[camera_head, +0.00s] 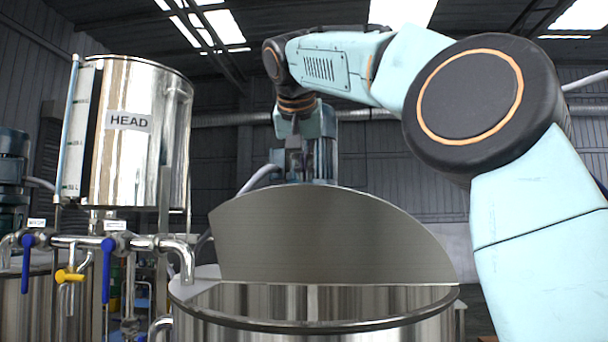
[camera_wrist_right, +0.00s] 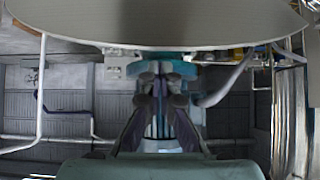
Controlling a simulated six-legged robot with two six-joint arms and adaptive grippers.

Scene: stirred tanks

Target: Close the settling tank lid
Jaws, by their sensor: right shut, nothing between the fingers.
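The settling tank (camera_head: 315,326) is a steel cylinder at the bottom middle of the head view, its top open at the front. Its lid (camera_head: 330,240) is a grey, part-round plate standing raised, tilted up from the tank top. My right arm reaches over from the right, and its right gripper (camera_head: 294,168) points down behind the lid's upper edge. Its lower end is partly hidden by the lid. In the right wrist view the shut, empty fingers (camera_wrist_right: 160,78) point toward the lid (camera_wrist_right: 160,22); whether they touch it is unclear. My left gripper is out of view.
A steel head tank (camera_head: 138,150) marked HEAD stands at the left. Below it run pipes with blue valve handles (camera_head: 107,270) and a yellow one (camera_head: 69,275). A motor-like ribbed unit (camera_head: 325,158) rises just behind the lid, close to my right gripper.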

